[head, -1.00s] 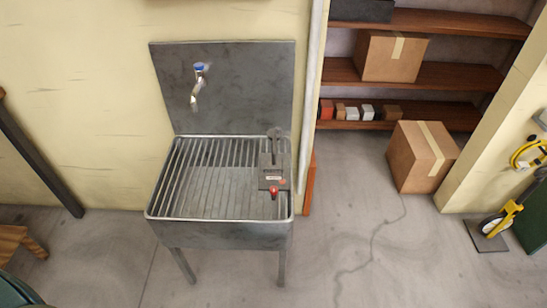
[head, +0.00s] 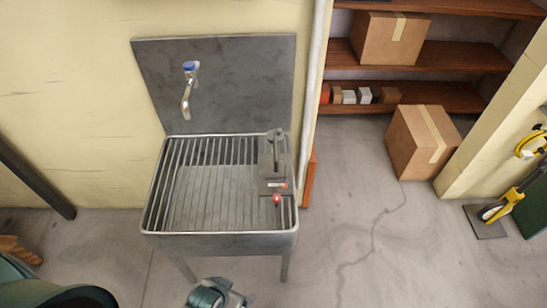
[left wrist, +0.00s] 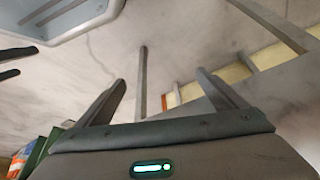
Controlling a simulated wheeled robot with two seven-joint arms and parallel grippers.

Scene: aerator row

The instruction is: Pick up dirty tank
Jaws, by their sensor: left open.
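A grey tank-like device (head: 272,178) with a lever on top and a red knob at its front stands at the right side of the sink's rack in the head view. I take it to be the dirty tank; dirt on it is too small to tell. My left gripper (head: 225,295) is low in front of the sink, at the bottom edge of the head view, well below and apart from the device. In the left wrist view its two fingers (left wrist: 165,95) are spread with nothing between them. The device does not show there.
The metal sink (head: 219,240) has a slatted rack, thin legs and a tap (head: 187,90) on its backplate. A cardboard box (head: 422,140) lies on the floor to the right, below wooden shelves (head: 440,60). The floor (head: 350,250) right of the sink is clear.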

